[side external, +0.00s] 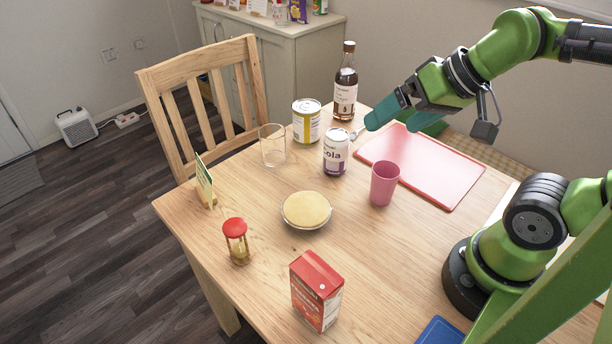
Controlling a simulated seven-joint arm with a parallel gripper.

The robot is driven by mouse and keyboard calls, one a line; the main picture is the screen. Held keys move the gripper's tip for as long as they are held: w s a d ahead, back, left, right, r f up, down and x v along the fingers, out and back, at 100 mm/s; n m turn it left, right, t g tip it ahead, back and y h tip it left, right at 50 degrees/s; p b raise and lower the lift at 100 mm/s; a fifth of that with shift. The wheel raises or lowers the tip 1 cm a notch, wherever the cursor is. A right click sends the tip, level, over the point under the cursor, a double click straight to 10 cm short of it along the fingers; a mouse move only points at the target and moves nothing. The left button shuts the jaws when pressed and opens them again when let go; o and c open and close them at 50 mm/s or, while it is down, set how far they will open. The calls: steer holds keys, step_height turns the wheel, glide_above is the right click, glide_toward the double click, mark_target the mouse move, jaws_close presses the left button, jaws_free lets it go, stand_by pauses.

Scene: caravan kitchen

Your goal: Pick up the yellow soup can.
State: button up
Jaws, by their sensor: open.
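The yellow soup can (306,122) stands upright near the far edge of the wooden table. It has a silver lid and a yellow and white label. My gripper (362,127) is in the air to the right of the soup can, with teal fingers pointing left and down toward the cola can. It is open and nothing shows between the fingers. The cola can (335,153), white and purple, stands just in front and to the right of the soup can.
A clear glass (272,146) stands left of the soup can and a dark bottle (345,82) behind it on the right.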

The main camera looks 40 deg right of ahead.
steer(key=n+g+h, duration=0.2)
steer(key=n+g, duration=0.1)
steer(key=n, duration=0.1)
glide_toward(307, 106)
steer(key=x, duration=0.6)
steer(key=shift+w+d+f, duration=0.15)
steer(key=shift+d+f, duration=0.15)
steer(key=shift+f, duration=0.05)
steer(key=shift+a+x, duration=0.15)
steer(key=shift+x, duration=1.2)
steer(key=shift+a+x, duration=0.1)
steer(key=shift+x, duration=1.25)
steer(key=shift+c, duration=0.3)
steer(key=shift+w+r, duration=0.1)
steer(key=c, duration=1.2)
